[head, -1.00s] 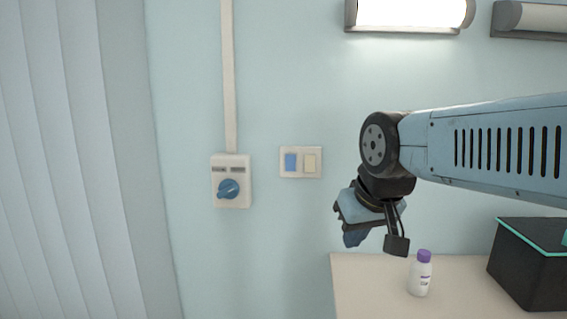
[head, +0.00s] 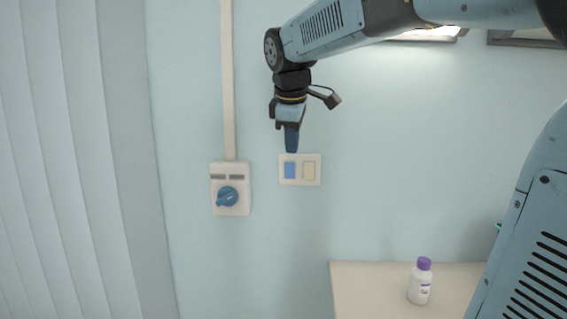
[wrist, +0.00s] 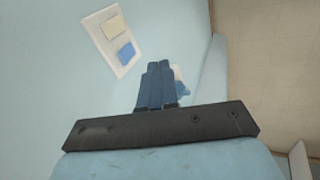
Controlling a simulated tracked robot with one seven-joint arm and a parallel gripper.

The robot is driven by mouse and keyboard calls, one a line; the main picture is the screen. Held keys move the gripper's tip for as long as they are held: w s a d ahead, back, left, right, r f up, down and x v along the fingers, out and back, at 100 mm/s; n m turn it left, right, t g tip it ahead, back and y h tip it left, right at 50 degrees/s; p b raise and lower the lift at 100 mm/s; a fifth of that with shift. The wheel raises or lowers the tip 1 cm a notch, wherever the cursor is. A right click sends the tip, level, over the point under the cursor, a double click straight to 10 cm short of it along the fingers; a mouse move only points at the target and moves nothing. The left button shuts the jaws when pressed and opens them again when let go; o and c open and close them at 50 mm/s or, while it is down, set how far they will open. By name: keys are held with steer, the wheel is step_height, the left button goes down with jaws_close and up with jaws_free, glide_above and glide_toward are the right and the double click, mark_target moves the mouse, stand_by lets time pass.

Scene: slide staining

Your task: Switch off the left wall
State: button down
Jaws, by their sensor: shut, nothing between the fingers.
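A white switch plate (head: 299,182) on the wall holds two rockers side by side. The left rocker (head: 289,170) is blue and the right rocker (head: 308,171) is cream. My gripper (head: 291,151) is shut and empty, pointing down, and in the head view its tip shows just above the blue rocker. In the wrist view the shut fingers (wrist: 158,66) appear beside the plate (wrist: 114,41), with a gap between them and the blue rocker (wrist: 126,51). I cannot tell how far the fingers stand off the wall.
A wall box with a blue rotary knob (head: 228,196) is left of the plate, below a vertical conduit (head: 228,90). A lit lamp (head: 425,34) is above right. A white bottle with a purple cap (head: 420,283) stands on the counter (head: 365,285).

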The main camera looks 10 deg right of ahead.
mark_target(287, 161)
steer(key=shift+w+a+r+n, duration=0.2)
steer(key=shift+w+n, duration=0.05)
steer(key=shift+w, duration=0.2)
steer(key=shift+w+a+r+n, duration=0.2)
steer(key=shift+w+n, duration=0.1)
steer(key=shift+w, duration=0.2)
steer(key=shift+w+a+r+n, duration=0.15)
steer(key=shift+w+r+n, duration=0.1)
steer(key=shift+w, duration=0.2)
steer(key=shift+f, duration=0.1)
steer(key=w+f, duration=0.2)
steer(key=f, duration=0.1)
steer(key=w+d+f, duration=0.1)
steer(key=w+f, duration=0.1)
steer(key=w+d+f, duration=0.1)
steer(key=w+f, duration=0.1)
steer(key=f, duration=0.1)
steer(key=shift+w+d+f, duration=0.15)
steer(key=shift+w+f, duration=0.2)
steer(key=shift+w, duration=0.05)
steer(key=shift+w+d+r, duration=0.1)
steer(key=shift+w+d, duration=0.05)
steer(key=shift+w, duration=0.3)
steer(key=shift+d, duration=0.1)
